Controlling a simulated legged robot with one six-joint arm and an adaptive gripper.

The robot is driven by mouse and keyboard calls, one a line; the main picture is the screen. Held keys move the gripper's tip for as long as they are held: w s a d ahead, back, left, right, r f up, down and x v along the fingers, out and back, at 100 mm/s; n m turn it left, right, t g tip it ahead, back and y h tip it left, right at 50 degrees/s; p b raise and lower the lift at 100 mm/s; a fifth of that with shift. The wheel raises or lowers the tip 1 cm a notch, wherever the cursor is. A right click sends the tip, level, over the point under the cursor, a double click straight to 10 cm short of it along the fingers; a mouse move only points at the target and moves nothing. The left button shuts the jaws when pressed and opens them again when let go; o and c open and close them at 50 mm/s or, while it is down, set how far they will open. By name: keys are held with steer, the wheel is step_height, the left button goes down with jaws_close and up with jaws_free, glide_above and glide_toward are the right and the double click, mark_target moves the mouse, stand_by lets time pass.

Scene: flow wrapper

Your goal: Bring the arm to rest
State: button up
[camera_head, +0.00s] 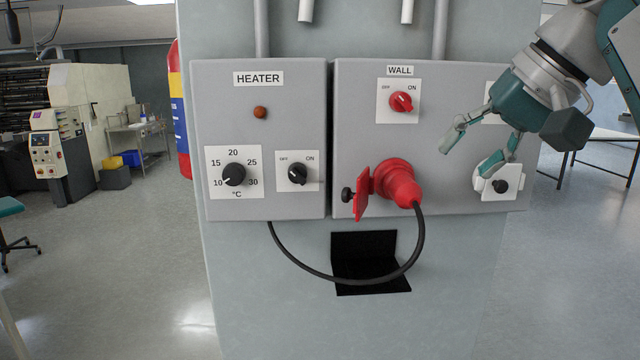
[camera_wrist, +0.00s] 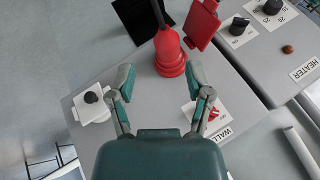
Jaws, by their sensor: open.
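My gripper (camera_head: 480,154) is at the upper right of the head view, in front of the right part of the wall box (camera_head: 345,140). Its two fingers are apart with nothing between them. In the wrist view my gripper (camera_wrist: 160,88) points toward the red plug (camera_wrist: 168,50), with a gap between them. The red plug (camera_head: 398,184) sits in the wall box, its red cover (camera_head: 362,194) open beside it. My gripper partly hides a white plate with a black knob (camera_head: 500,186) and a label above it.
The heater box (camera_head: 290,200) has a temperature dial (camera_head: 234,174), a black switch (camera_head: 298,173) and an orange lamp (camera_head: 260,112). A black cable (camera_head: 340,280) loops from the plug to the heater box past a black bracket (camera_head: 370,285). A red wall switch (camera_head: 402,102) is above the plug.

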steer(key=s+a+f+n+h, duration=0.1)
steer(key=s+f, duration=0.2)
steer(key=f, duration=0.8)
steer(key=s+a+f+n+h, duration=0.1)
steer(key=s+f, duration=0.3)
steer(key=f, duration=0.8)
steer(key=s+a+f+h, duration=0.2)
steer(key=s+f, duration=0.1)
steer(key=f, duration=0.8)
steer(key=shift+s+a+f+n+h, duration=0.15)
steer(key=shift+a+f+n+h, duration=0.05)
steer(key=shift+n+h, duration=0.2)
